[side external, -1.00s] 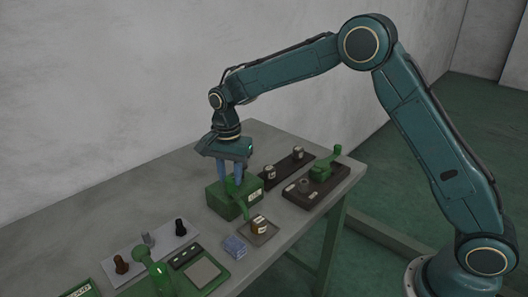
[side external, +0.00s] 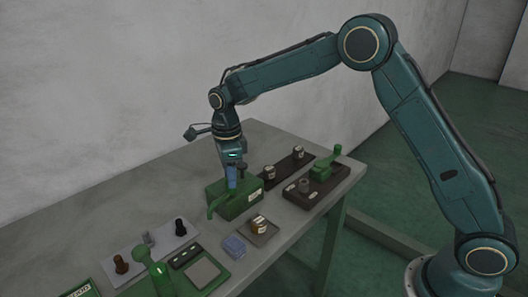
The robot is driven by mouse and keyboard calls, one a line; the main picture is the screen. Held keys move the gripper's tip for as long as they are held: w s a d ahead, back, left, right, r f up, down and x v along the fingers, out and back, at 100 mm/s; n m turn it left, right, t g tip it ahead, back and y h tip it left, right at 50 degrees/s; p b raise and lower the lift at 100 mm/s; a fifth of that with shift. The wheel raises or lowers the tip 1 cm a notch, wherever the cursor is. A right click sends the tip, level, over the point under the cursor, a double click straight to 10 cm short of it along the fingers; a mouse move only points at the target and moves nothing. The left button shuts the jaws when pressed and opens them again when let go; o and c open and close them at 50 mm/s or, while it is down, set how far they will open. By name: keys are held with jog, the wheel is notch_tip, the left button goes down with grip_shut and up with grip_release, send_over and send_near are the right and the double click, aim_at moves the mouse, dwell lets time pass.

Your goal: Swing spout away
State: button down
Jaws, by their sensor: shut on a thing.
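The green box-shaped machine (side external: 238,205) stands near the middle of the table. Its curved green spout (side external: 214,207) sticks out at the machine's left side and points down toward the table, away from the small jar (side external: 258,222). My gripper (side external: 232,184) points straight down on top of the machine, with its blue fingers shut on the spout's upper part. The fingers and the machine's top hide the gripped part itself.
A dark board with a green lever (side external: 322,168) is at right. A grey plate with several knobs (side external: 150,252) and a green press (side external: 155,272) are at front left.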

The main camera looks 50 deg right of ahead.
jog(key=shift+r+m, duration=0.1)
jog(key=shift+m, duration=1.5)
jog(key=c, duration=1.1)
grip_release()
jog(key=shift+r, duration=0.1)
notch_tip(320, 180, up, 14)
jog(key=shift+f, duration=0.2)
